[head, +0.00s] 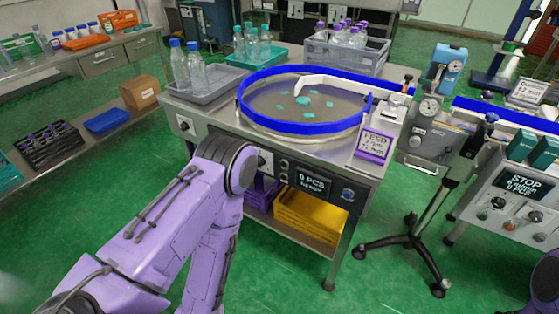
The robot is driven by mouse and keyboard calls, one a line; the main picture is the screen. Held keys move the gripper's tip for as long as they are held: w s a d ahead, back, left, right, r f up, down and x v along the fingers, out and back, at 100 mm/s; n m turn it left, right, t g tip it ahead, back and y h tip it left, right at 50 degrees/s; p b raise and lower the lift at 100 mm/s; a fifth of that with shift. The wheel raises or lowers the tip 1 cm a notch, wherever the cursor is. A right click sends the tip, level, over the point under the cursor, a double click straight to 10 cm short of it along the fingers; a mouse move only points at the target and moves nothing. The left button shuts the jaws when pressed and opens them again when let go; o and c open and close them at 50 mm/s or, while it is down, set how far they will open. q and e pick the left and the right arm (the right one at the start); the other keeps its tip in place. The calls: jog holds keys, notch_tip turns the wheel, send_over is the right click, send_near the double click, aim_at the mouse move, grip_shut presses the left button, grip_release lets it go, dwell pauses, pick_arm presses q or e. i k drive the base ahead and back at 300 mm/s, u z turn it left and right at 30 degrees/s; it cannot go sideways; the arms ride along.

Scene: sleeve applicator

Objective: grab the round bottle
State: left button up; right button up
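Several bottles stand at the back of the steel table; I cannot tell which one the task calls the round bottle. Clear bottles with blue caps (196,72) stand upright in a grey tray (215,92) at the table's left. Clear bottles with purple caps (345,39) stand in a grey crate (345,58) at the back right. My purple left arm rises from the lower left and bends in front of the table, below the trays. Neither gripper shows.
A round blue-rimmed turntable (300,127) with small teal pieces fills the table's middle. A purple FEED sign (374,145) stands at its right. A black-legged stand (412,242) and the STOP panel (525,187) are farther right. Green floor is open at front.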

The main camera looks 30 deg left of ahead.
aim_at(178, 59)
jog(key=u, duration=1.05)
